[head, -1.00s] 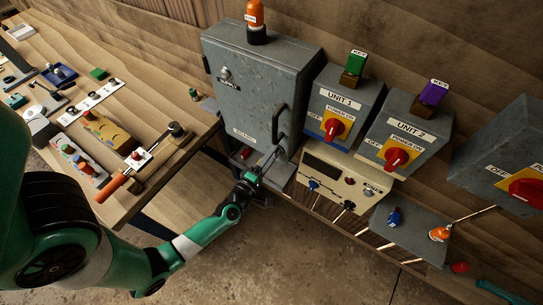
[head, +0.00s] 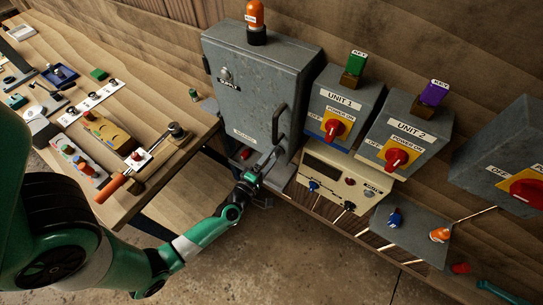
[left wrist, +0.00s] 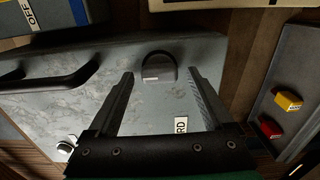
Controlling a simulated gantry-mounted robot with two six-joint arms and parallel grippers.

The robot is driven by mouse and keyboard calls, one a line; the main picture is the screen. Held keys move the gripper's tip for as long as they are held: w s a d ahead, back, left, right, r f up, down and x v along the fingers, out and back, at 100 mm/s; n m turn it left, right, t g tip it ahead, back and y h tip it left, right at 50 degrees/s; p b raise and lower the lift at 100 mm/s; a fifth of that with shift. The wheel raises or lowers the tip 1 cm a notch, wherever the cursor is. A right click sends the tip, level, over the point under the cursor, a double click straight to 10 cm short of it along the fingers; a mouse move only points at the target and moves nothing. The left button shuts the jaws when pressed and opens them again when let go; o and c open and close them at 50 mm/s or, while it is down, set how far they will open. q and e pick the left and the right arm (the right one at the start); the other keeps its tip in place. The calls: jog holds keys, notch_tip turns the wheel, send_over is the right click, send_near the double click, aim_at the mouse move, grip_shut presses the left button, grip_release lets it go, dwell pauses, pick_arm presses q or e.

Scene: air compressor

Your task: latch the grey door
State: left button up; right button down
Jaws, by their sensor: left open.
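The grey door (head: 254,92) is the front of a tall grey cabinet and looks closed in the head view. It has a dark bar handle (head: 278,124) on its right side and a lock (head: 226,75) at upper left. My left gripper (head: 268,158) is at the door's lower right corner, below the handle. In the left wrist view the open fingers (left wrist: 160,74) point at the door. A dark rounded knob (left wrist: 159,66) shows between the fingertips, with no clear contact. The handle (left wrist: 50,77) is at left there. My right gripper is not in view.
Right of the cabinet stand the Unit 1 box (head: 345,103) and Unit 2 box (head: 408,128) with red switches. A beige panel (head: 345,178) sits below them. A wooden bench (head: 60,130) with several parts is at left. An orange lamp (head: 255,16) tops the cabinet.

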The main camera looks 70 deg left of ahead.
pick_arm(q)
jog(key=shift+s, duration=0.1)
jog(key=p+v, duration=0.1)
jog(key=v, duration=1)
jog(key=shift+s+d, duration=0.2)
